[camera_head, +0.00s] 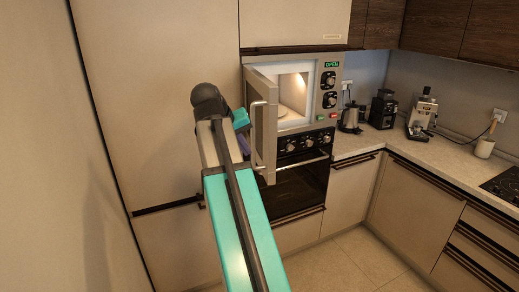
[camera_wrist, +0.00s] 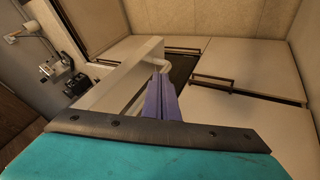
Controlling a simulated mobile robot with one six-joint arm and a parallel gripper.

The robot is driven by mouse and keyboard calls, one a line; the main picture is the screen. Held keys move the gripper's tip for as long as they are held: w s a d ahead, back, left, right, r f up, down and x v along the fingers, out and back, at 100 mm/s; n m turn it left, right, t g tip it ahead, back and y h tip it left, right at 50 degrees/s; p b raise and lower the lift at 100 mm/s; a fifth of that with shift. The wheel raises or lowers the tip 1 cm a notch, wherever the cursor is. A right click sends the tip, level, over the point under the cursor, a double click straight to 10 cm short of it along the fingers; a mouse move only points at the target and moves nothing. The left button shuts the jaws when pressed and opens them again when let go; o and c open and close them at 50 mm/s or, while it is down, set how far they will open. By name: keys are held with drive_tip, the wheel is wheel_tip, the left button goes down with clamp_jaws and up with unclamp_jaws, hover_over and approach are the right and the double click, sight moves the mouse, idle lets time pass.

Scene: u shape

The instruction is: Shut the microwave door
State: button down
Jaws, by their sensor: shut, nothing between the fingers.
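The microwave (camera_head: 325,95) is built into the tall cabinet, its lit white inside showing and a green "OPEN" sign on its panel. Its door (camera_head: 264,125) stands wide open, swung out from the left side, with a bar handle (camera_head: 257,135) on it. My gripper (camera_head: 244,146) is left of the door, close to its handle side; the arm partly hides it. In the wrist view the purple fingers of my gripper (camera_wrist: 161,82) are together and empty. The pale door (camera_wrist: 115,90) lies just beyond and left of them. I cannot tell whether they touch it.
An oven (camera_head: 300,185) with knobs sits below the microwave. Tall cabinet fronts (camera_head: 160,100) stand close on the left. A kettle (camera_head: 351,118), a grinder (camera_head: 383,108) and a coffee machine (camera_head: 422,115) stand on the right counter. The floor (camera_head: 365,260) in front is clear.

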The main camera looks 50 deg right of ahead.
drive_tip(key=r, duration=0.2)
drive_tip(key=s+r, duration=0.1)
drive_tip(key=shift+d, duration=0.3)
drive_tip(key=b, duration=0.6)
approach(266, 162)
drive_tip(key=shift+x, duration=2.05)
drive_tip(key=shift+w+f, duration=0.1)
drive_tip(key=shift+w, duration=0.1)
drive_tip(key=shift+d, duration=0.1)
